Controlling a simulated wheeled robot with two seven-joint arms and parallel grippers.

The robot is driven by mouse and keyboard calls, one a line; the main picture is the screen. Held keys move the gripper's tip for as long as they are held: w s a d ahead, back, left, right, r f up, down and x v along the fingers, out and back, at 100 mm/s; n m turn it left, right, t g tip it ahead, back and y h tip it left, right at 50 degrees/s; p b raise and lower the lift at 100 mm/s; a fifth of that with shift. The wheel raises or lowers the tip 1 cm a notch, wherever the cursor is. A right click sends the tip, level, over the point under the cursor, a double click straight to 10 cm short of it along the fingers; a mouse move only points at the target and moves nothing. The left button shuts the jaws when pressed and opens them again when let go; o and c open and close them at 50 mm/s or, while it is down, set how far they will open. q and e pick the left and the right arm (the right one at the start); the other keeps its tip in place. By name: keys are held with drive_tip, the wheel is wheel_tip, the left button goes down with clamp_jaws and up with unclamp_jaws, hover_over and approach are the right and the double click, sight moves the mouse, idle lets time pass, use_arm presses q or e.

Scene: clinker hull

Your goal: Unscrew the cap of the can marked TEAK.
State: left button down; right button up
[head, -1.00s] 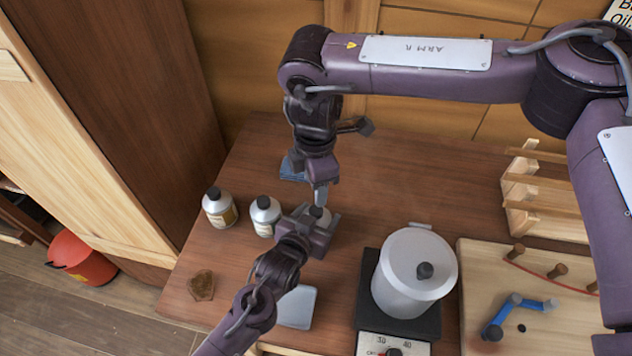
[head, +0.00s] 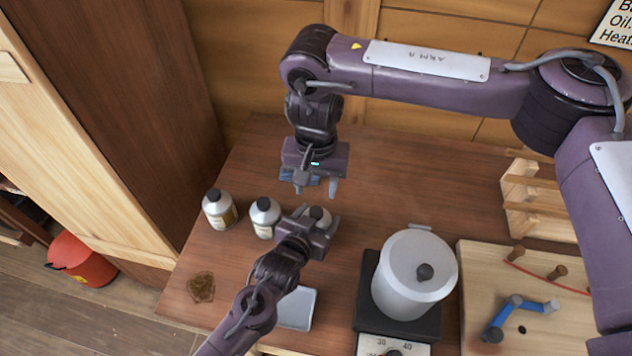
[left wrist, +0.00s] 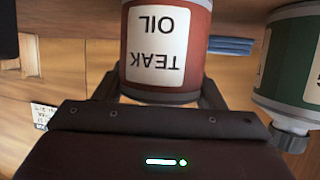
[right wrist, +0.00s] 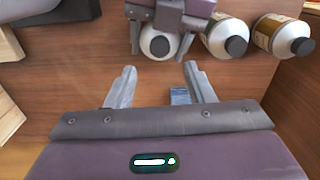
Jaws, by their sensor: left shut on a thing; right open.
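The TEAK can (left wrist: 168,50) is red with a white label and reads upside down in the left wrist view. My left gripper (head: 318,222) is shut around its body. In the right wrist view the can's pale top shows with a dark round cap (right wrist: 160,46) on it; the cap also shows in the head view (head: 317,212). My right gripper (head: 316,188) is open and empty, just behind and above the can, apart from the cap. Its two fingers (right wrist: 150,88) show spread in the right wrist view.
Two more capped cans, (head: 219,209) and (head: 264,217), stand left of the held one. A lidded pot (head: 408,275) on a hot plate stands to the right. A grey tray (head: 298,308) lies in front. A blue folded thing (right wrist: 180,96) lies behind. A wooden rack (head: 535,205) stands far right.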

sight(316, 211)
drive_tip(key=shift+f+m, duration=0.3)
drive_tip(key=shift+f, duration=0.1)
wheel_tip(316, 211, down, 7)
drive_tip(key=shift+f, duration=0.1)
drive_tip(key=c, duration=1)
drive_tip(key=n, duration=0.3)
drive_tip(key=o, duration=1.1)
drive_tip(key=shift+c, duration=0.2)
